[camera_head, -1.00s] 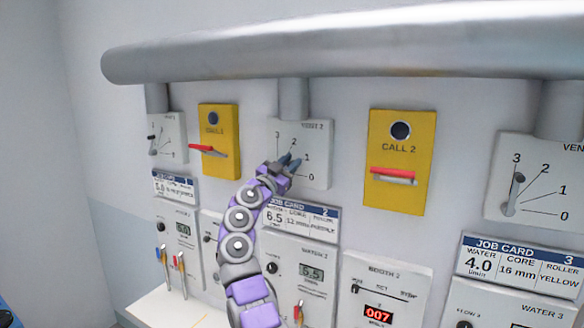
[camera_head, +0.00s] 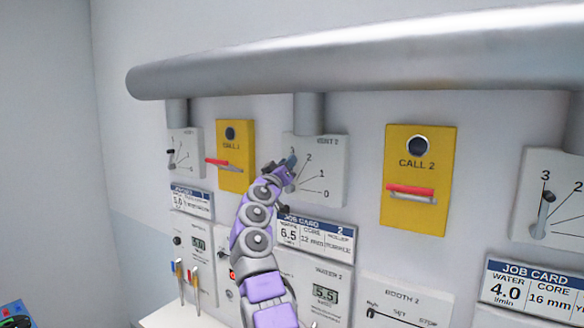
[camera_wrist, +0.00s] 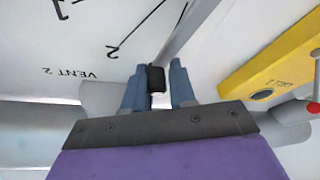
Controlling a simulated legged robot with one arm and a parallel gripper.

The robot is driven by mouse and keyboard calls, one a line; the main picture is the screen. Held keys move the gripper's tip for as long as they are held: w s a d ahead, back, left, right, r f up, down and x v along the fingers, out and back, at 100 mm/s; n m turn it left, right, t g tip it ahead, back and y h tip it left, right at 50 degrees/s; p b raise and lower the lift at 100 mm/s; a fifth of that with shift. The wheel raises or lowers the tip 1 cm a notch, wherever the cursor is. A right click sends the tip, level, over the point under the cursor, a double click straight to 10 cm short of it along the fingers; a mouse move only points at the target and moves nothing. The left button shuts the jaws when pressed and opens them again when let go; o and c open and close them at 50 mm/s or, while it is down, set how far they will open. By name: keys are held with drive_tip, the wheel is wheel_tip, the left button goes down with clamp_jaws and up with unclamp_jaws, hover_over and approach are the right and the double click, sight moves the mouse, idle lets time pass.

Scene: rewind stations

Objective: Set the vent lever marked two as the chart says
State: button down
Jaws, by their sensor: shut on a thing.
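The vent 2 panel (camera_head: 331,178) is a pale plate under a grey pipe, with a dial marked 3, 2, 1, 0. My gripper (camera_head: 289,163) is at the dial's upper left, beside the 3 mark. In the wrist view, my gripper (camera_wrist: 160,88) has its two blue fingers around the black-tipped end of the grey vent lever (camera_wrist: 191,28) and is shut on it. The lever lies past the line for 2, on the side away from 1. The wrist view shows the dial upside down, and the 3 is hidden there.
Yellow call panels with red handles flank the dial: call 1 (camera_head: 236,174) close on the left, call 2 (camera_head: 421,160) on the right. Job card 2 (camera_head: 318,239) hangs below, partly behind my arm. A thick grey duct (camera_head: 350,58) runs above.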

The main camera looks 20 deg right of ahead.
drive_tip(key=shift+w+a+n+y+p, duration=0.15)
drive_tip(key=shift+w+a+n+y, duration=0.15)
drive_tip(key=shift+n, duration=0.35)
drive_tip(key=shift+w+a+n+y+p, duration=0.15)
drive_tip(key=shift+w+n+y, duration=0.15)
drive_tip(key=shift+n, duration=0.35)
drive_tip(key=c, duration=1)
unclamp_jaws()
drive_tip(key=shift+w, duration=0.15)
drive_tip(key=shift+c, duration=0.2)
